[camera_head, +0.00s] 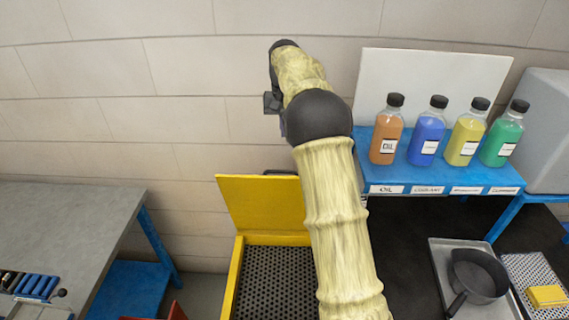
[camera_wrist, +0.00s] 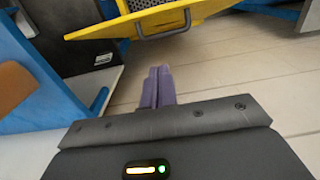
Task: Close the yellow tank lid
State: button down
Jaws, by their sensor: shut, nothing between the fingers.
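The yellow tank lid (camera_head: 262,203) stands open, raised at the back of the yellow tank (camera_head: 234,278), which has a dark perforated grate (camera_head: 270,280) inside. My arm hides the right part of the lid and tank. A dark handle (camera_head: 280,172) shows at the lid's top edge. In the wrist view, a yellow panel with a grey handle (camera_wrist: 163,30) is at the top, beyond my fingertips. My gripper (camera_wrist: 158,72) is shut and empty, with a visible gap in the picture between it and the handle. In the head view the fingers cannot be made out.
A blue shelf (camera_head: 440,180) with several bottles stands right of my arm. A tray (camera_head: 440,262) with a black pan (camera_head: 478,275) and a yellow sponge (camera_head: 547,296) are at lower right. A grey workbench (camera_head: 60,225) is at left. The wall is close behind.

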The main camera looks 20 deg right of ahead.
jog(key=shift+a+f, duration=0.1)
jog(key=shift+s+a+f+p, duration=0.15)
jog(key=shift+s+f+p, duration=0.4)
jog(key=shift+f, duration=1.2)
jog(key=shift+s+a+f+p, duration=0.2)
jog(key=shift+s+f+p, duration=0.4)
jog(key=shift+f, duration=1.2)
jog(key=shift+s+a+f+p, duration=0.15)
jog(key=shift+s+f+p, duration=0.4)
jog(key=shift+f, duration=1.35)
jog(key=shift+s, duration=0.1)
